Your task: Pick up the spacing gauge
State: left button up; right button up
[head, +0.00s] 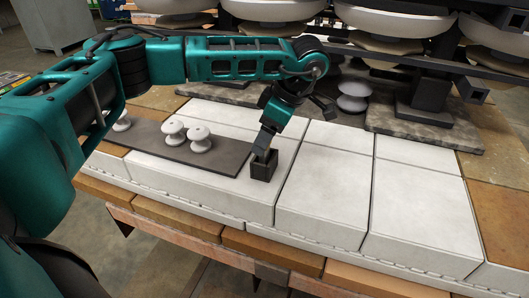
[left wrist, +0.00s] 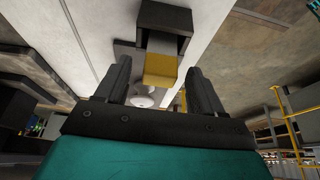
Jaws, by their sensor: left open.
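The spacing gauge shows in the left wrist view as a grey block with a yellow end (left wrist: 160,70). Its other end sits in a small dark holder (left wrist: 166,17). In the head view the holder (head: 264,166) stands on the white slabs, and the gauge is mostly hidden by my left gripper. My left gripper (head: 265,148) points down just above the holder. In the left wrist view its two fingers (left wrist: 158,66) are apart, one on each side of the yellow end, with gaps visible. My right gripper is not in view.
White insulators (head: 200,139) stand on a dark flat mat (head: 225,160) left of the holder. A grey insulator stack (head: 352,96) stands behind on a stone slab. Large discs on dark frames line the back. The white slabs (head: 325,190) to the right are clear.

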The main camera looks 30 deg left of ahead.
pick_arm(q)
jog(key=shift+x, duration=0.95)
jog(key=c, duration=1)
jog(key=shift+c, duration=0.6)
jog(key=shift+r, duration=0.15)
